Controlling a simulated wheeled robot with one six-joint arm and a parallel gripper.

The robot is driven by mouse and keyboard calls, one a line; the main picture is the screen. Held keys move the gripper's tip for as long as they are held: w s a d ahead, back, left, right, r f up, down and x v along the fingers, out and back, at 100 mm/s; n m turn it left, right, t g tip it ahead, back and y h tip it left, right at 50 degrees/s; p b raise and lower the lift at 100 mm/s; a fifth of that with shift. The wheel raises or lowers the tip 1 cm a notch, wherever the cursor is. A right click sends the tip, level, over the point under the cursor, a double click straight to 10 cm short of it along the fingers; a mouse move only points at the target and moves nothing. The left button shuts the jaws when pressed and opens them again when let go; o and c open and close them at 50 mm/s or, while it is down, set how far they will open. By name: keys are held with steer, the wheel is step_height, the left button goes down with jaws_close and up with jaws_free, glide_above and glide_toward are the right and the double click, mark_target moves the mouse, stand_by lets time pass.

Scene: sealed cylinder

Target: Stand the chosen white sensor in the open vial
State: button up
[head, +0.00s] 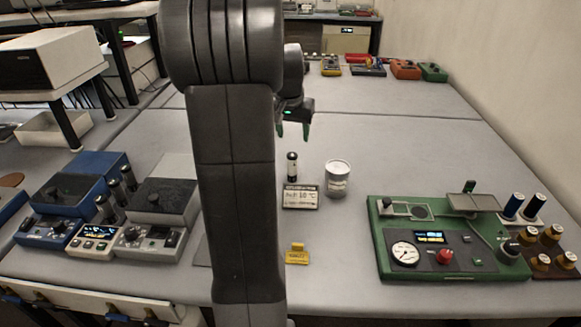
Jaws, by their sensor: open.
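My gripper (293,132) hangs over the bench with its two green-tipped fingers apart and nothing between them. A small upright dark vial-like cylinder (292,166) with a pale band stands below it, apart from the fingers. I cannot tell whether its top is open. A white, labelled can-shaped container (337,180) stands just to its right, with a pale top. I cannot make out a white sensor for certain.
A yellow tag (298,255) lies near the front. Blue and grey devices (155,220) fill the left. My arm hides the centre-left.

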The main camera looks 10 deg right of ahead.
mark_target(292, 154)
steer(key=x, duration=0.5)
steer(key=shift+w+f, duration=0.1)
steer(key=shift+f, duration=0.15)
step_height(292, 154, down, 5)
steer(key=shift+w+a+r+p, duration=0.1)
steer(key=shift+w+a+p, duration=0.05)
steer(key=shift+p, duration=0.35)
steer(key=shift+w+f, duration=0.15)
steer(key=shift+f, duration=0.25)
steer(key=shift+r, duration=0.1)
jaws_close()
